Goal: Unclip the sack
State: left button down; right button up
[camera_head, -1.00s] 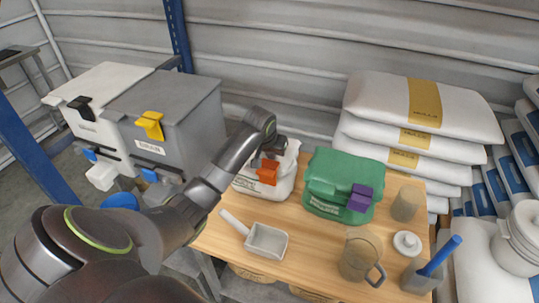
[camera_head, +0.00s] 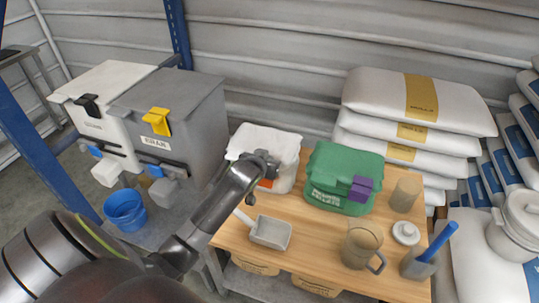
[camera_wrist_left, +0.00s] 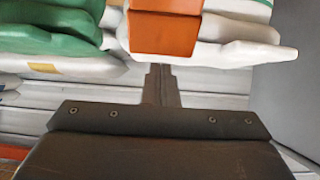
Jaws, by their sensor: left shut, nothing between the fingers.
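A white sack (camera_head: 262,140) stands at the back left of the wooden table, with an orange clip (camera_head: 266,184) on its front. In the head view, my left gripper (camera_head: 267,168) is in front of this sack and hides much of the clip. In the left wrist view the orange clip (camera_wrist_left: 165,30) shows large against the white sack (camera_wrist_left: 232,52). My left gripper's closed fingers (camera_wrist_left: 160,78) point at the clip's edge, with nothing between them. I cannot tell whether they touch it. A green sack (camera_head: 335,170) with a purple clip (camera_head: 362,188) stands to the right.
The table (camera_head: 300,255) also holds a scoop (camera_head: 270,232), a clear jug (camera_head: 360,248), a tan cup (camera_head: 405,192), a white lid (camera_head: 406,232) and a grey cup with a blue handle (camera_head: 418,262). White and grey hoppers (camera_head: 185,110) stand at left, above a blue bucket (camera_head: 125,210).

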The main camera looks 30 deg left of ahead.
pick_arm(q)
jog(key=shift+s+t, duration=0.3)
pick_arm(e)
jog(key=shift+w+f, duration=0.1)
jog(key=shift+f, duration=0.15)
pick_arm(q)
jog(key=shift+f, duration=0.1)
jog(key=shift+x, duration=0.8)
jog(key=shift+w, duration=0.1)
pick_arm(e)
jog(key=shift+f, duration=0.2)
jog(key=shift+r, duration=0.1)
